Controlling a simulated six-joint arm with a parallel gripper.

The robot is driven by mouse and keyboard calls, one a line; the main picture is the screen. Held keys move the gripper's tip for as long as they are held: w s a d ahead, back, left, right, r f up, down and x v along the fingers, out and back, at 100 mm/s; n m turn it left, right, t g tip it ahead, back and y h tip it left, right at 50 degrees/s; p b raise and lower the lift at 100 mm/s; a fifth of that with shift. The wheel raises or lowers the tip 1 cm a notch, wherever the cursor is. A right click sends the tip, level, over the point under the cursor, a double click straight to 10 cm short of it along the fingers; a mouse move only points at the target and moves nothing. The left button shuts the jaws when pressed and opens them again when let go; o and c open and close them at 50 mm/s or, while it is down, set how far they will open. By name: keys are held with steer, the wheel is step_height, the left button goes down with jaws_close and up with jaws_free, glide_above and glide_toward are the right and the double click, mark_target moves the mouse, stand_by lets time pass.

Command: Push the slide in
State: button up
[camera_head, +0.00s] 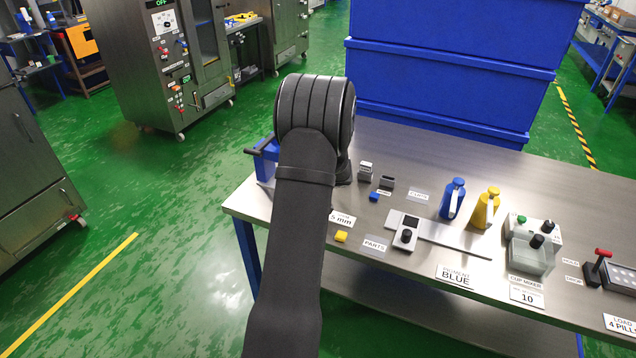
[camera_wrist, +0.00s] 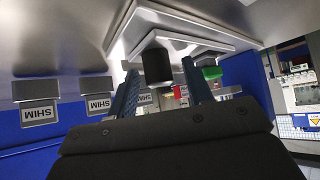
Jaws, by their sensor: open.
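My gripper (camera_wrist: 160,72) shows in the wrist view with its two dark blue fingers apart. A black cylinder (camera_wrist: 156,64), perhaps a knob, appears between the fingertips; I cannot tell whether either finger touches it. It stands out from a stepped metal plate (camera_wrist: 205,42). No part is clearly marked as the slide, so I cannot tell which it is or how far in it sits. In the head view my arm hides my gripper and part of the bench. A blue device with a black handle (camera_head: 258,151) shows just left of my arm.
The wrist view is upside down, with SHIM labels (camera_wrist: 41,113) and a green block (camera_wrist: 210,72). On the steel bench (camera_head: 400,150) stand blue (camera_head: 453,198) and yellow (camera_head: 484,208) bottles, a black-knobbed device (camera_head: 405,236) and a mixer (camera_head: 532,245). Blue crates (camera_head: 445,85) rise behind.

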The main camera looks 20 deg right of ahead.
jaws_close()
steer(key=shift+w+a, duration=1.45)
steer(key=shift+a, duration=0.05)
steer(key=shift+c, duration=0.3)
jaws_free()
steer(key=shift+w, duration=0.1)
steer(key=shift+o, duration=0.3)
steer(key=v, duration=1.7)
steer(key=shift+s, duration=0.25)
steer(key=shift+r, duration=0.1)
